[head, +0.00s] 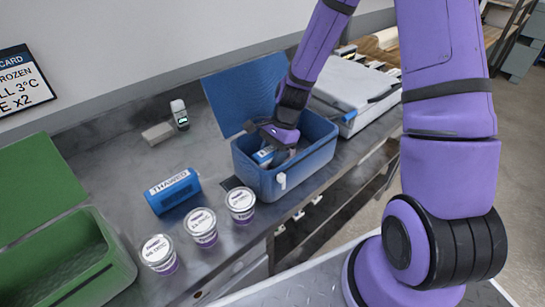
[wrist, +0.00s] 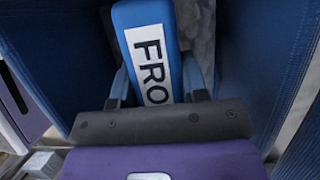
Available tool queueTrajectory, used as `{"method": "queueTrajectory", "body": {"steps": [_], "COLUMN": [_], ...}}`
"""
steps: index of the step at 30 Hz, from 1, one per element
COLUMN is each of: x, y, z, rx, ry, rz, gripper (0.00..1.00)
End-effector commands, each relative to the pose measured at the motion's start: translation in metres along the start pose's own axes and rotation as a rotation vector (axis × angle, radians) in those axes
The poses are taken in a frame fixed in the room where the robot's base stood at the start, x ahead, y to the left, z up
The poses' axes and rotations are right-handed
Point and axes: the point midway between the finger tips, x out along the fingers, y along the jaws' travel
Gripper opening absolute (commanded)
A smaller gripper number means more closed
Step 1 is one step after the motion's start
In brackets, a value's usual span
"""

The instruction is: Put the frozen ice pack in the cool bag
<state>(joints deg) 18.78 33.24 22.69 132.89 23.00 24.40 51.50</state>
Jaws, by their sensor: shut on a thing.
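The blue cool bag (head: 285,183) stands open on the counter, its lid (head: 245,95) tipped back. My gripper (head: 276,150) reaches down into the bag's opening. It is shut on the frozen ice pack (head: 263,155), a blue block with a white label. In the wrist view the frozen ice pack (wrist: 148,45) shows "FRO" on its label, between the fingers of my gripper (wrist: 160,92). The blue bag walls (wrist: 260,60) rise on both sides of it. I cannot tell whether the pack touches the bag's floor. Another blue pack (head: 174,190), labelled "THAWED", lies on the counter.
An open green bag (head: 85,265) is at the left. A small handheld device (head: 179,114) stands behind, and a pale grey case (head: 350,92) sits right of the cool bag.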

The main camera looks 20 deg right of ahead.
Motion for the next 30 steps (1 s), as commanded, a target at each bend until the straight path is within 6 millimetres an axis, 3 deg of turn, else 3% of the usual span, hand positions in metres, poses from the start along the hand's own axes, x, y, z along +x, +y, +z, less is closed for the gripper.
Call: {"method": "queueTrajectory", "body": {"steps": [4, 16, 17, 20, 30], "x": [0.0105, 0.0137, 0.0141, 0.0137, 0.0114], "y": [0.0000, 0.0000, 0.0001, 0.0000, -0.0001], "z": [-0.0040, -0.0055, -0.0057, -0.0057, -0.0048], "rx": [0.000, 0.001, 0.001, 0.001, 0.000], "ry": [-0.001, 0.000, 0.000, 0.000, 0.001], "rz": [0.000, 0.000, 0.000, 0.000, -0.001], "gripper": [0.07, 0.07, 0.43, 0.66, 0.66]}}
